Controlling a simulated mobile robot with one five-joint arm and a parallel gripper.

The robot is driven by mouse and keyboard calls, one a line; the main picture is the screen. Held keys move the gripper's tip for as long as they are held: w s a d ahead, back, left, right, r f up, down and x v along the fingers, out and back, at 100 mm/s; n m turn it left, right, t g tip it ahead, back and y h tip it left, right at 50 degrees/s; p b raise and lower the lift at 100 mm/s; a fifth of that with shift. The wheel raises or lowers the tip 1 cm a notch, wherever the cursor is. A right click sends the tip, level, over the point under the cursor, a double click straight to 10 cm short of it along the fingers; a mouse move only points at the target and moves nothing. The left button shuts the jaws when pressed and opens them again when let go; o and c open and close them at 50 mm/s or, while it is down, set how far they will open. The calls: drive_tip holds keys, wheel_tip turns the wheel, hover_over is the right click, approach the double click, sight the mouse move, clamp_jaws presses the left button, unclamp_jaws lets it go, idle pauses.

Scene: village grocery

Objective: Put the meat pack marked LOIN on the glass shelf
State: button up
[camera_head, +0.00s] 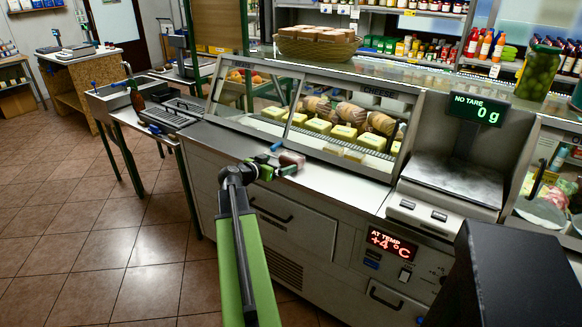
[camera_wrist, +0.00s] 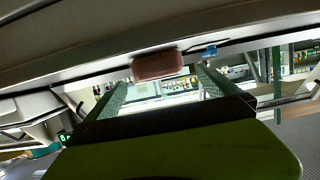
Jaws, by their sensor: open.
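A small pinkish-red pack (camera_head: 291,160) lies on the steel ledge in front of the glass display case; no marking on it can be read. In the wrist view the pack (camera_wrist: 157,65) shows just beyond and between the two fingertips. My gripper (camera_head: 274,163) is open at the ledge, close to the pack. In the wrist view my gripper (camera_wrist: 161,80) has its fingers spread with nothing held; whether they touch the pack cannot be told. The glass case (camera_head: 330,78) has a glass top above rows of cheese; which surface is the glass shelf is unclear.
A scale (camera_head: 457,180) reading 0 g stands to the right of the case. A wicker basket (camera_head: 317,47) sits on the case top, and a jar (camera_head: 538,72) stands farther right. A small blue object (camera_wrist: 210,51) lies near the pack. The tiled floor (camera_head: 90,240) at left is clear.

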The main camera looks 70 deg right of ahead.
sight(288, 158)
drive_tip(key=b+x, duration=0.2)
drive_tip(key=x, duration=0.6)
drive_tip(key=shift+s+d, duration=0.2)
drive_tip(key=shift+d, duration=0.1)
drive_tip(key=c, duration=1.6)
drive_tip(key=shift+r+p, duration=0.65)
drive_tip(key=shift+p, duration=0.1)
wheel_tip(288, 158, up, 4)
drive_tip(key=p, duration=0.4)
drive_tip(key=shift+s, duration=0.1)
drive_tip(key=s+a+r+p, duration=0.2)
drive_tip(key=s, duration=0.1)
drive_tip(key=s+a+r+p, duration=0.1)
drive_tip(key=s+a+p, duration=0.1)
drive_tip(key=s, duration=0.1)
drive_tip(key=s+a+r+p, duration=0.2)
drive_tip(key=s+a, duration=0.1)
drive_tip(key=shift+s+r, duration=0.1)
drive_tip(key=shift+r, duration=0.3)
